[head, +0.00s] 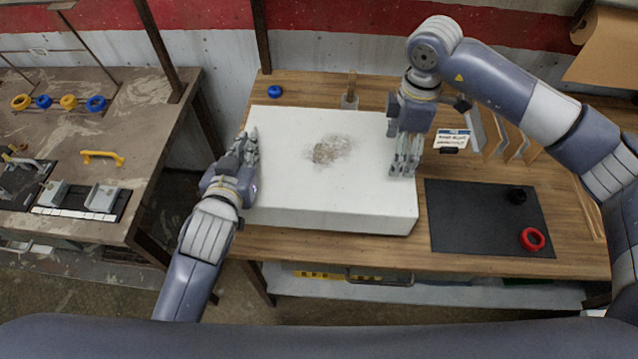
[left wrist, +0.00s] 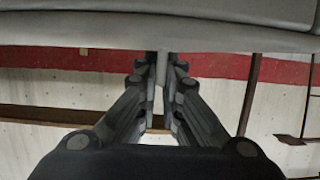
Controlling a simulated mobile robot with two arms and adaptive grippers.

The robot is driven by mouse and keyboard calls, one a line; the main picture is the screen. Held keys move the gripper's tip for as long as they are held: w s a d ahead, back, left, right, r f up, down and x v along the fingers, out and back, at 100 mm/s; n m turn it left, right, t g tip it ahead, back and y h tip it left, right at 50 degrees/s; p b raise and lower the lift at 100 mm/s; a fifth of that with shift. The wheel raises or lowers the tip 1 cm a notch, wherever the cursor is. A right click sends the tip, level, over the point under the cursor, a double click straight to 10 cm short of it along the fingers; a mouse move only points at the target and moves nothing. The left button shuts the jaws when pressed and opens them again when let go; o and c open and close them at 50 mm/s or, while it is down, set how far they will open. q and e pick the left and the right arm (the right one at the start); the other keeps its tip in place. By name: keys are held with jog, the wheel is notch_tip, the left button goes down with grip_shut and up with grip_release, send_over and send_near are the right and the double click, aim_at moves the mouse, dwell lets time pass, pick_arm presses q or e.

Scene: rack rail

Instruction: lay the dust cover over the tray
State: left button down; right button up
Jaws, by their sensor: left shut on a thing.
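The dust cover (head: 290,185) is a white, box-like cover with a brown smudge on top. It lies over the middle of the wooden bench, and its front wall shows. No tray is visible; whatever lies under the cover is hidden. My left gripper (head: 250,140) is at the cover's left edge, shut on it. In the left wrist view the fingers (left wrist: 161,72) close on a thin pale edge below the cover's broad pale side (left wrist: 90,32). My right gripper (head: 404,168) points down at the cover's right edge; whether its fingers grip the edge is unclear.
The wooden bench (head: 290,243) has a black mat (head: 475,220) at right with a red ring (head: 532,239) and a black ring (head: 517,196). A blue ring (head: 274,91) lies behind the cover. A label card (head: 453,139) stands behind the mat. A side table (head: 150,100) is at left.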

pick_arm(q)
jog(key=shift+a+f, duration=0.1)
pick_arm(e)
jog(key=shift+s+f, duration=0.1)
pick_arm(q)
jog(key=shift+w, duration=0.15)
pick_arm(e)
jog(key=shift+w+f, duration=0.1)
jog(key=shift+w, duration=0.1)
pick_arm(q)
jog(key=shift+f, duration=0.15)
pick_arm(e)
jog(key=shift+s+f, duration=0.1)
